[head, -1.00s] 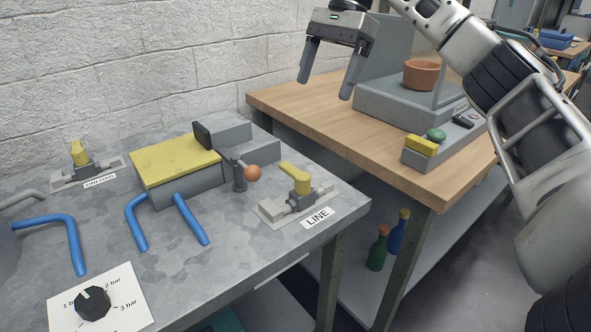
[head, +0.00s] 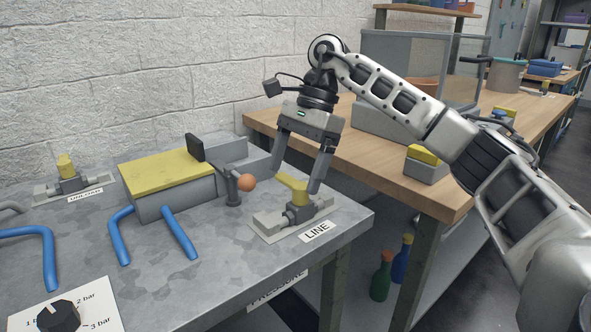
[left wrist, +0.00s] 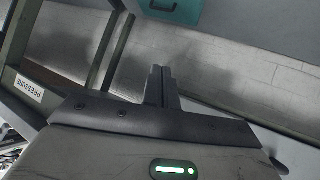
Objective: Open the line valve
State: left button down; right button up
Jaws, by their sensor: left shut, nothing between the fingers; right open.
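The line valve (head: 297,208) sits on the grey metal table, on a light base plate with the LINE label (head: 317,231) in front of it. Its yellow handle (head: 292,187) points toward the back left, at an angle to the grey pipe body. My right gripper (head: 295,186) is open above the valve, pointing down, with one finger on each side of the yellow handle. I cannot tell whether either finger touches it. My left gripper (left wrist: 162,85) shows only in the left wrist view, its fingers together and empty.
A yellow-topped grey block (head: 165,178) with an orange-knobbed lever (head: 246,183) stands left of the valve. Another yellow-handled valve (head: 67,180) is at the far left. A pressure dial (head: 58,316) is at the front left. A wooden bench (head: 340,170) stands behind to the right.

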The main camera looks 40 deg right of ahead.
jog(key=c, duration=0.8)
jog(key=shift+c, duration=0.2)
